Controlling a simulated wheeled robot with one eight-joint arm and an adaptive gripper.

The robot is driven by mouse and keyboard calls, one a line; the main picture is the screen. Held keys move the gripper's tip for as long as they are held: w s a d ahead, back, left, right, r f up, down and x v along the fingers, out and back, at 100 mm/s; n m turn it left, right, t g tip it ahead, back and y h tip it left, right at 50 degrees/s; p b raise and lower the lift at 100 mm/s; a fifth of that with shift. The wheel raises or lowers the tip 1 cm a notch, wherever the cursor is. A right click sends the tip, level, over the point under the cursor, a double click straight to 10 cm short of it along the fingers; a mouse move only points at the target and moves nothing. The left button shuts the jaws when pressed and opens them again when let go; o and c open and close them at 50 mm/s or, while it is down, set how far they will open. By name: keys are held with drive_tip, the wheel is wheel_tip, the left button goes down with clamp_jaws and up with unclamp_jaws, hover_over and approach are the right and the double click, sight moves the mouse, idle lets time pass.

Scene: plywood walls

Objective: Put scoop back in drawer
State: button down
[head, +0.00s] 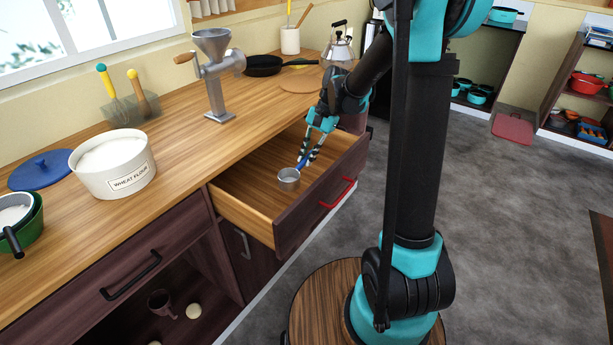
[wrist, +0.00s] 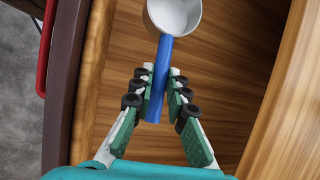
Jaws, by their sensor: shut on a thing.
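The scoop is a small metal cup with a blue handle; its cup (head: 288,180) shows in the head view over the open drawer. In the wrist view the scoop's cup (wrist: 174,14) is at the top, pale inside, with the blue handle running down between the fingers. My gripper (head: 308,156) is shut on the blue handle, and the grip also shows in the wrist view (wrist: 160,88). The drawer (head: 240,181) is pulled out, with a bare wooden inside and a red handle. I cannot tell whether the scoop touches the drawer floor.
On the wooden counter stand a white wheat flour tub (head: 112,166), a metal grinder (head: 215,80), a blue lid (head: 40,171) and a black pan (head: 264,66). A closed drawer with a black handle (head: 131,276) is at the lower left. Grey floor lies open to the right.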

drive_tip(key=shift+f, duration=4)
drive_tip(key=shift+f, duration=0.1)
drive_tip(key=c, duration=1.5)
unclamp_jaws()
drive_tip(key=v, duration=1.2)
